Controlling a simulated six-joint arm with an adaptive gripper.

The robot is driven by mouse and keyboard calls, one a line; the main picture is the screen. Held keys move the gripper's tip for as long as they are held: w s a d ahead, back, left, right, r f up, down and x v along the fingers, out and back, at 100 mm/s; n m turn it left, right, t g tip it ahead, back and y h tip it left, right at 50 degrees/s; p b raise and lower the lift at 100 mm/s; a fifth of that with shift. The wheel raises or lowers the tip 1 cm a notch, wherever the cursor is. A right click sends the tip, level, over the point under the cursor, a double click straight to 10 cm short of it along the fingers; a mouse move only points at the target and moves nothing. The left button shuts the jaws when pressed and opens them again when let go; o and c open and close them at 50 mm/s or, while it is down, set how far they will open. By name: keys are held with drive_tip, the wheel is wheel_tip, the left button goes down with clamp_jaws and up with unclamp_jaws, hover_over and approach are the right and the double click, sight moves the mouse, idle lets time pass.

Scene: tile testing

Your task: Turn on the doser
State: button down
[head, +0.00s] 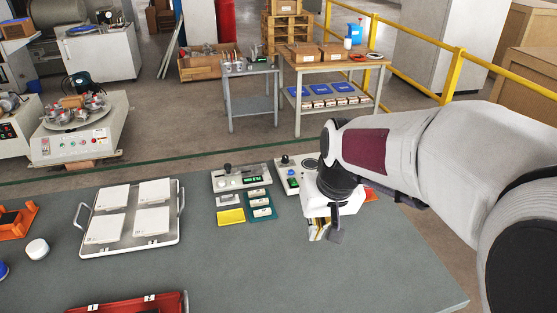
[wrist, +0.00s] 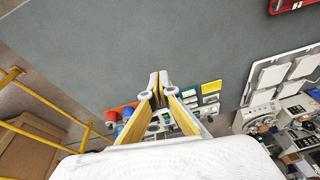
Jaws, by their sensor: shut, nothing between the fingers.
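Two pale bench devices stand side by side at the back of the grey table. The left device (head: 240,178) has a black knob on top and a green-lit front panel. The right device (head: 289,176) has a dark knob and a small lit display, and my arm partly covers it. I cannot tell which one is the doser. My gripper (head: 323,230) points down over the table, in front and to the right of the right device. In the wrist view my gripper (wrist: 159,77) is shut and empty, and its fingers hide part of the devices behind them.
A yellow block (head: 231,216) and a teal tray (head: 262,206) lie before the left device. A metal tray (head: 168,239) with white tiles is farther left. A red case (head: 130,303) is at the front edge. The table's front right is clear.

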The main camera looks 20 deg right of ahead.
drive_tip(key=w+d+f+t, duration=0.1)
drive_tip(key=w+d+f, duration=0.15)
drive_tip(key=w, duration=0.75)
drive_tip(key=w+d+f+t, duration=0.1)
drive_tip(key=w+d+f, duration=0.15)
drive_tip(key=w, duration=0.65)
drive_tip(key=w+d+r+n+t, duration=0.1)
drive_tip(key=w+r+t, duration=0.1)
drive_tip(key=w+r, duration=0.2)
drive_tip(key=w, duration=0.3)
drive_tip(key=shift+w+r, duration=0.2)
drive_tip(key=shift+w, duration=0.05)
drive_tip(key=shift+w+f, duration=0.1)
drive_tip(key=shift+f, duration=0.05)
hover_over(293, 181)
drive_tip(key=s, duration=0.2)
wheel_tip(293, 181, down, 10)
drive_tip(key=shift+s+r, duration=0.1)
drive_tip(key=shift+s, duration=0.05)
drive_tip(key=shift+s+f, duration=0.15)
drive_tip(key=shift+f, duration=0.8)
